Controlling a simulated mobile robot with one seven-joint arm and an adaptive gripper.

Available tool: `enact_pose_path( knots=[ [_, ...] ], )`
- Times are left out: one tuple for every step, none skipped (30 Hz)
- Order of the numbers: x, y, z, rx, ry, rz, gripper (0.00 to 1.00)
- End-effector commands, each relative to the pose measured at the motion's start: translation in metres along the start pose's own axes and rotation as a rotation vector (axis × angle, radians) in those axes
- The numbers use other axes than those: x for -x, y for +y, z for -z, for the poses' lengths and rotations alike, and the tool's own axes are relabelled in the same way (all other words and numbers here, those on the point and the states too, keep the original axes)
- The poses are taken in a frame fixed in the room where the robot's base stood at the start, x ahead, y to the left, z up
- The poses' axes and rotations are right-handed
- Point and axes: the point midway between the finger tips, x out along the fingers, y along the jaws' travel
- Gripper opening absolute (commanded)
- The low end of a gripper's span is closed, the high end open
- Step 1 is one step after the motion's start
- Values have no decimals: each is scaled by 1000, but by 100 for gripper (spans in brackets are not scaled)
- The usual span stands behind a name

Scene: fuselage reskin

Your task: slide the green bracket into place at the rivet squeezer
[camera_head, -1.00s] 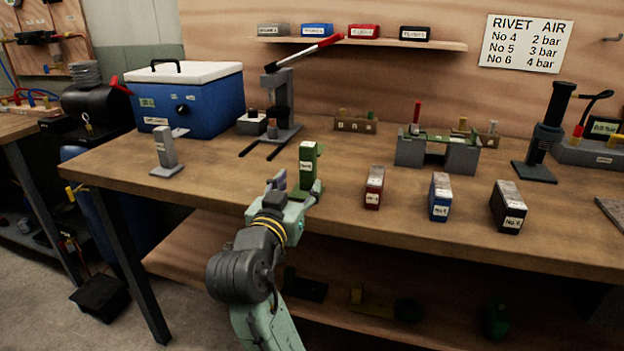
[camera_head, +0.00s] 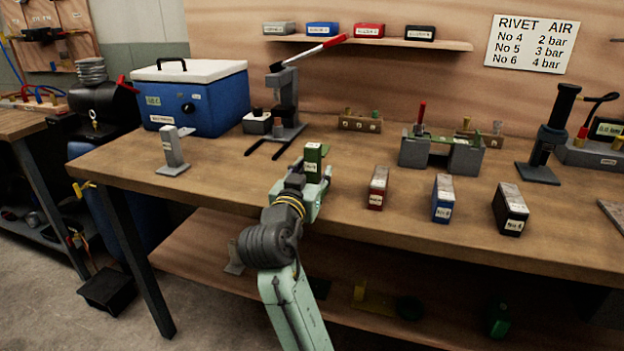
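The green bracket (camera_head: 313,153) is an upright green block with a white label, near the front edge of the bench. My gripper (camera_head: 313,178) is at the bracket, with a finger visible at its right side. The bracket's lower part is hidden by the gripper, and I cannot tell whether the fingers are closed on it. A lever press with a red handle (camera_head: 287,92) stands behind it, with two dark rails pointing forward. A black upright tool (camera_head: 550,134) stands at the right. I cannot tell by label which is the rivet squeezer.
A grey block (camera_head: 173,149) stands at the left, and red (camera_head: 378,187), blue (camera_head: 442,198) and black (camera_head: 510,208) blocks stand at the right. A blue cooler (camera_head: 205,106) is at the back left. A grey fixture (camera_head: 465,158) holds a green plate. Bench between bracket and rails is clear.

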Motion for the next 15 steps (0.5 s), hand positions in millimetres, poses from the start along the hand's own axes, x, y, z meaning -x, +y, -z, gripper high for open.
enact_pose_path(
  knots=[
    [0,0,0,0,0,0,37],
    [0,0,0,0,0,0,35],
    [0,0,0,0,0,0,32],
    [0,0,0,0,0,0,30],
    [0,0,0,0,0,0,28],
    [0,0,0,0,0,0,25],
    [0,0,0,0,0,0,23],
    [0,0,0,0,0,0,21],
    [0,0,0,0,0,0,19],
    [0,0,0,0,0,0,17],
    [0,0,0,0,0,0,15],
    [0,0,0,0,0,0,12],
    [0,0,0,0,0,0,10],
    [0,0,0,0,0,0,8],
    [0,0,0,0,0,0,5]
  ],
)
